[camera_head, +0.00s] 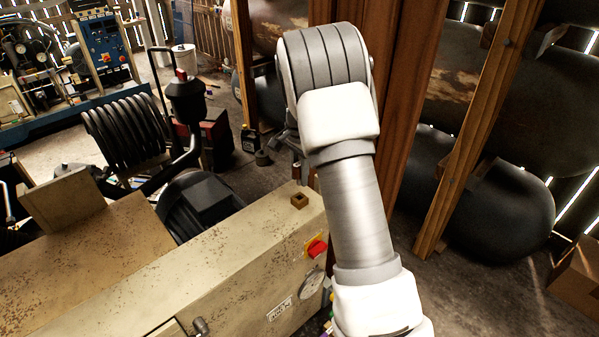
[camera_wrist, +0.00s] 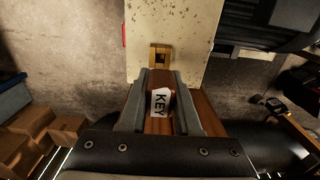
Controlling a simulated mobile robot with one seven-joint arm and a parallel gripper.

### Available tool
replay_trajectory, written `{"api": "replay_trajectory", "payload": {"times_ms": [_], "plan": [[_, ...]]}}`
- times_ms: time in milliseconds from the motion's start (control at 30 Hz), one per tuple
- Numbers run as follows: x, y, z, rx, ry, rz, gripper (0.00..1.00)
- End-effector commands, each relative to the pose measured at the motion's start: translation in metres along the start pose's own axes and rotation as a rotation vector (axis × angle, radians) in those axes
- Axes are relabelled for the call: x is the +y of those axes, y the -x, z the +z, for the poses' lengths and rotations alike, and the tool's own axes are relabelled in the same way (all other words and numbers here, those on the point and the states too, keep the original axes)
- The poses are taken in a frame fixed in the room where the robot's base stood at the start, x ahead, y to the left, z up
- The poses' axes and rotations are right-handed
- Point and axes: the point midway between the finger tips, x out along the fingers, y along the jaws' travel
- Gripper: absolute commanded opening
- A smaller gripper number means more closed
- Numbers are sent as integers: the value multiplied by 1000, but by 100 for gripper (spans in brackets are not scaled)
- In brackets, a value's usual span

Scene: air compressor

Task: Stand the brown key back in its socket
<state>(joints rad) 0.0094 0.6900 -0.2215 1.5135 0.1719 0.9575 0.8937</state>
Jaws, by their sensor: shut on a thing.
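The brown key, with a white label reading KEY (camera_wrist: 160,102), is between the two grey fingers of my gripper (camera_wrist: 161,76) in the wrist view. The gripper is shut on it. The socket, a small square brown block with a dark hole (camera_wrist: 161,57), lies just beyond the fingertips. In the head view the socket (camera_head: 299,201) sits on the top of the beige cabinet near its right end. My gripper is mostly hidden behind my arm there, above and behind the socket. The key's lower end and its gap to the socket are unclear.
The rusty beige cabinet (camera_head: 235,240) carries a red switch (camera_head: 317,248) and a gauge (camera_head: 312,284) on its front. A black motor (camera_head: 198,205) stands behind it. Wooden posts (camera_head: 400,80) and large dark tanks (camera_head: 500,210) stand to the right.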

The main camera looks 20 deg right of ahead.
Motion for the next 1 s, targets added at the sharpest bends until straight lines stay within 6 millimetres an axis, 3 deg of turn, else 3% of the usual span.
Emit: {"api": "replay_trajectory", "payload": {"times_ms": [1000], "plan": [[0, -41, 0, 0, 0, 0, 0]]}}
